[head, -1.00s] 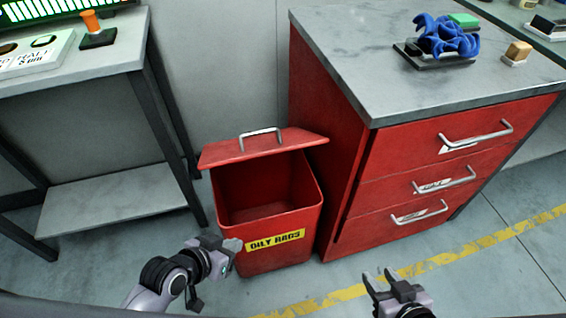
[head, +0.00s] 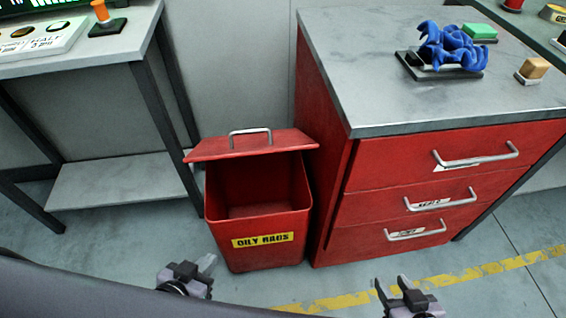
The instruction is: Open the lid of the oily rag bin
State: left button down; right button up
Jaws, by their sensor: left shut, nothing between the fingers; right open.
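The red oily rag bin (head: 258,255) stands on the floor at the middle of the head view, with a yellow "OILY RAGS" label on its front. Its red lid (head: 225,149) is raised at the back, with a metal handle on it, and the bin's dark inside shows. I see no rags inside. My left gripper (head: 206,264) is shut and empty, in front of the bin at its lower left. My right gripper (head: 391,286) is open and empty, to the right of the bin, in front of the drawer cabinet. Neither gripper touches the lid.
A red drawer cabinet (head: 400,190) with a grey top stands close to the bin's right side. A blue cloth-like item (head: 450,45) lies on it. A grey bench (head: 125,42) with a lower shelf is at the left. A yellow floor line (head: 340,301) crosses the clear floor in front.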

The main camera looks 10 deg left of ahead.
aim_at(261, 140)
jog(key=l+u, duration=0.1)
jog(key=l, duration=0.55)
jog(key=i+l, duration=0.1)
jog(key=l, duration=0.55)
jog(key=i+u, duration=0.05)
